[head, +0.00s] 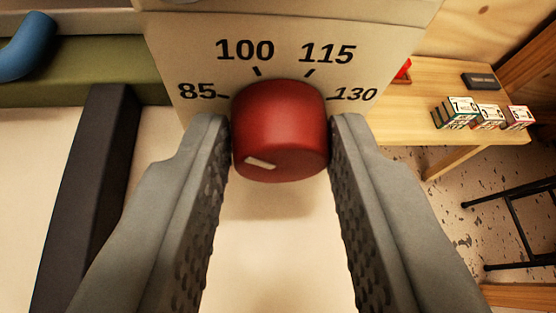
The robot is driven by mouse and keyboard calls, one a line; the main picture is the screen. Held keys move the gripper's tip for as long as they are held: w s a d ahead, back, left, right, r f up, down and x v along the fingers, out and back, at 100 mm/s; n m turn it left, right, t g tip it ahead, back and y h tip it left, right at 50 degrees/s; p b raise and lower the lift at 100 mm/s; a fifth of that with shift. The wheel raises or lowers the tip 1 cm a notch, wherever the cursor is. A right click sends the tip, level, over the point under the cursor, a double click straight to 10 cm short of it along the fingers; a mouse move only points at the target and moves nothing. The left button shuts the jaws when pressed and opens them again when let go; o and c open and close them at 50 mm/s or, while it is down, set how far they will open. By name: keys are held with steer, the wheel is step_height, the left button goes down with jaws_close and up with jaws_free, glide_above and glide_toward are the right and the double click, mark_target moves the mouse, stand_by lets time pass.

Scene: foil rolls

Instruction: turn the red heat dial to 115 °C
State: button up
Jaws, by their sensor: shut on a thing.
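The red heat dial (280,125) is a round knob standing out from a pale panel (200,30). Printed around it are 85 at left, 100 at upper left, 115 (327,53) at upper right and 130 at right, each with a black tick. A short white mark (261,162) lies on the left part of the knob's end face and slants up to the left, on the 85 side; its exact reading is hard to tell. My gripper (281,135) is shut on the dial, one ridged grey finger against each side.
A wooden table (400,125) at right holds small number blocks (487,114), a dark box (481,81) and a red item (403,70). A black-framed stand (510,220) is at lower right. A blue curved thing (28,45) and a dark bar (85,200) are at left.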

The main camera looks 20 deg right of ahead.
steer(key=shift+d+m+y, duration=0.3)
steer(key=shift+m+y, duration=0.6)
steer(key=shift+m, duration=0.2)
steer(key=shift+d+m+y, duration=0.2)
steer(key=shift+m+y, duration=0.7)
steer(key=shift+m, duration=0.2)
steer(key=m+y, duration=0.2)
steer(key=shift+d+f+m+t, duration=0.2)
steer(key=shift+m+t, duration=0.1)
steer(key=shift+m, duration=0.1)
steer(key=shift+m+t+y, duration=0.3)
steer(key=shift+m+y, duration=0.8)
steer(key=shift+m, duration=0.1)
steer(key=o, duration=1)
steer(key=shift+d+f, duration=0.1)
steer(key=shift+c, duration=0.2)
steer(key=shift+s, duration=0.1)
